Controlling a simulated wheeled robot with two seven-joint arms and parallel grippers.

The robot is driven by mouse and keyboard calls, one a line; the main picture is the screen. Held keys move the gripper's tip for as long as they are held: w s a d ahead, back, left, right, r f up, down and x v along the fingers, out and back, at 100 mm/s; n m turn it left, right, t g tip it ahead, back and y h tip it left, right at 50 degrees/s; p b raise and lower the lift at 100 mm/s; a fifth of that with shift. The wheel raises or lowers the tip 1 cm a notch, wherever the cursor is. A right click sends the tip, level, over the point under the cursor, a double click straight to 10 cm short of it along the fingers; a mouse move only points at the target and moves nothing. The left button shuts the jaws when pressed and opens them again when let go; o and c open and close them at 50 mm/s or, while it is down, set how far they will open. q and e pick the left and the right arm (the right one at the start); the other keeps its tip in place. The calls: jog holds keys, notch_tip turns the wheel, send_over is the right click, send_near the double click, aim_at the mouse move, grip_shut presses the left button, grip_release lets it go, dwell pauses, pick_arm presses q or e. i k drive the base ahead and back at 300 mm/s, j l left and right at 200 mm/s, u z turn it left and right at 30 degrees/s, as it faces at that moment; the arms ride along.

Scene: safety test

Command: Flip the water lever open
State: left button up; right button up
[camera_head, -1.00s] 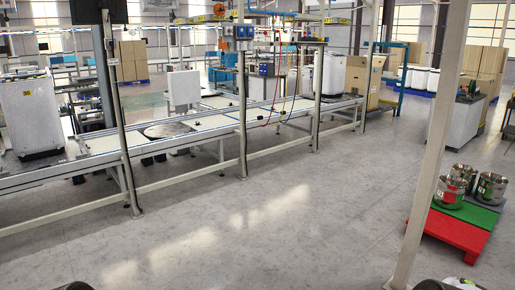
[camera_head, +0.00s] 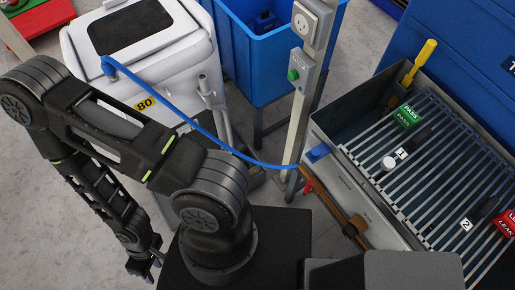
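A small red lever (camera_head: 307,186) sits near the upper end of a brown pipe (camera_head: 335,212) along the near side of the grey metal tank. A blue hose (camera_head: 215,138) runs from the white machine to this pipe end. Whether the lever is open or closed is too small to tell.
The white machine (camera_head: 160,60) stands at the upper left behind my arm. A blue bin (camera_head: 252,65) and a post with a green button (camera_head: 294,75) stand behind the lever. The tank's slatted rack (camera_head: 440,160) holds green and red labels. Some floor is bare at left.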

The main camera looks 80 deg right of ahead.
aim_at(308, 188)
jog(key=j+z, duration=0.1)
jog(key=z, duration=3.6)
